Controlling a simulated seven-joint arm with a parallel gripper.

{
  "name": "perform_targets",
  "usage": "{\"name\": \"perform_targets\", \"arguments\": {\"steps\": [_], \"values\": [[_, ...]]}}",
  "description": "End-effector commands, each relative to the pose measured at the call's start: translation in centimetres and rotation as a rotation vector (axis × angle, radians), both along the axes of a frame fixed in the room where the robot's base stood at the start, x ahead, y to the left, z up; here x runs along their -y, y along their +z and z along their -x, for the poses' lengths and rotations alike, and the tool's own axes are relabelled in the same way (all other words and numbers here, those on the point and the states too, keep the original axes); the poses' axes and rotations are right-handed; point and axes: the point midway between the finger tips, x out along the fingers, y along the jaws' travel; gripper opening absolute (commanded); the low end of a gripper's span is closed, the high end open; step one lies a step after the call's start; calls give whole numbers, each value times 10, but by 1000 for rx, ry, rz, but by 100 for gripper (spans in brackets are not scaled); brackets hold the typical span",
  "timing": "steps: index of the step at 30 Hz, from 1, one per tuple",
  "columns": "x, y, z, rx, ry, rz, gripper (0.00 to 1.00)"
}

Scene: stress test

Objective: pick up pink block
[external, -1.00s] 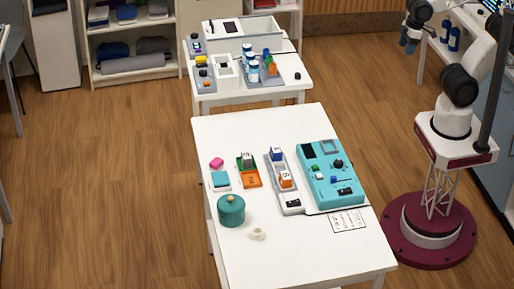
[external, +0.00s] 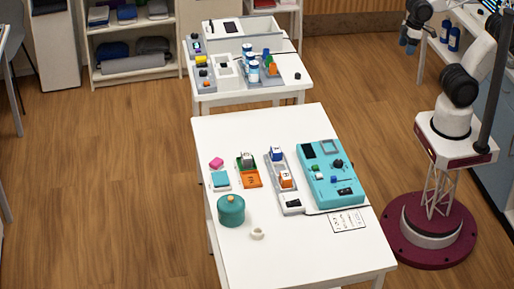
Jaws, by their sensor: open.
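The pink block (external: 216,163) is a small bright pink piece lying on the white table (external: 305,250), near its left edge towards the back. It stands just behind a teal square piece (external: 220,179) on a pale base, with nothing on top of it. My gripper (external: 408,47) is at the top right of the external view, high up and well to the right of the table. It is small in the picture and looks empty. It is open and far from the pink block.
Right of the block are green and orange trays (external: 250,179) with a cube, a grey tray with blocks, and a teal control box (external: 333,178). A teal lidded pot (external: 231,210) and white ring (external: 257,233) stand in front. The table's front is clear.

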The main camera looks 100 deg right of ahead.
Motion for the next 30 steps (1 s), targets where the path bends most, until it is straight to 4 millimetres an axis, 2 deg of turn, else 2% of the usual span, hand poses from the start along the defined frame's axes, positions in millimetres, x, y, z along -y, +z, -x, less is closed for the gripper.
{"name": "perform_targets", "arguments": {"steps": [10, 16, 23, 30], "values": [[0, 1, -2, -1, 1, 0, 68], [-1, 8, -15, -5, 14, 2, 68], [-4, 25, -52, -16, 49, 8, 68], [-8, 44, -103, -30, 97, 15, 68]]}}
